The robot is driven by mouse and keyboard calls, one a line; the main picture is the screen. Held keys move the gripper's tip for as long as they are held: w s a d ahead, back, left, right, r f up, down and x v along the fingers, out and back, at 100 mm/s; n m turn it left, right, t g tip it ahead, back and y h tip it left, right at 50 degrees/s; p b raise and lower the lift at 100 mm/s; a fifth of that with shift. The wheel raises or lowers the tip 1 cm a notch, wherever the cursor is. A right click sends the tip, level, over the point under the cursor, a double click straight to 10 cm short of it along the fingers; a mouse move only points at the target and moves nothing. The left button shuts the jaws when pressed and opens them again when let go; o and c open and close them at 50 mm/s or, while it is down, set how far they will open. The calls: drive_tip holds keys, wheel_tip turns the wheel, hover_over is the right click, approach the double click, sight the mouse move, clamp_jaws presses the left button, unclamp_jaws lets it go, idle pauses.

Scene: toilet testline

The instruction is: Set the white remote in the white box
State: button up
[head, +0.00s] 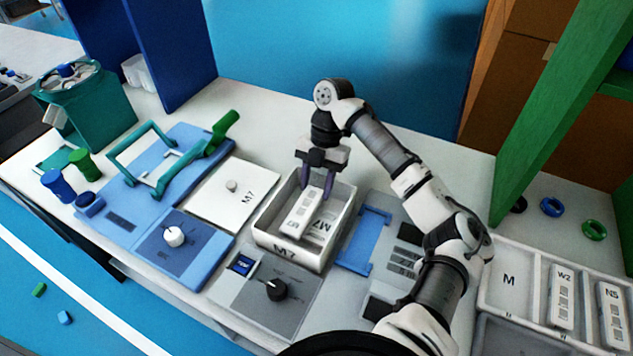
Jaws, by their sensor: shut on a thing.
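A white box (286,256) marked M7 stands open-topped near the middle of the bench. A white remote (300,213) with dark markings is at the box's opening, tilted. My gripper (317,190) reaches down over the box from above, with its dark fingers shut on the remote's upper end. I cannot tell whether the remote's lower end touches the box floor. Another M7 marking (319,231) shows inside the box, to the right of the remote.
A white M7 lid (233,194) lies left of the box. A blue fixture with a green-handled frame (150,160) stands farther left. A grey panel with a black knob (277,290) is in front. At right, a white tray (515,317) holds similar remotes (562,297).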

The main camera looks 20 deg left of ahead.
drive_tip(key=shift+f, duration=0.55)
drive_tip(key=o, duration=1)
drive_tip(key=a+b+v, duration=0.1)
drive_tip(key=v, duration=1.2)
drive_tip(key=shift+s+d+r, duration=0.2)
drive_tip(key=shift+s+d, duration=0.1)
drive_tip(key=shift+d, duration=0.2)
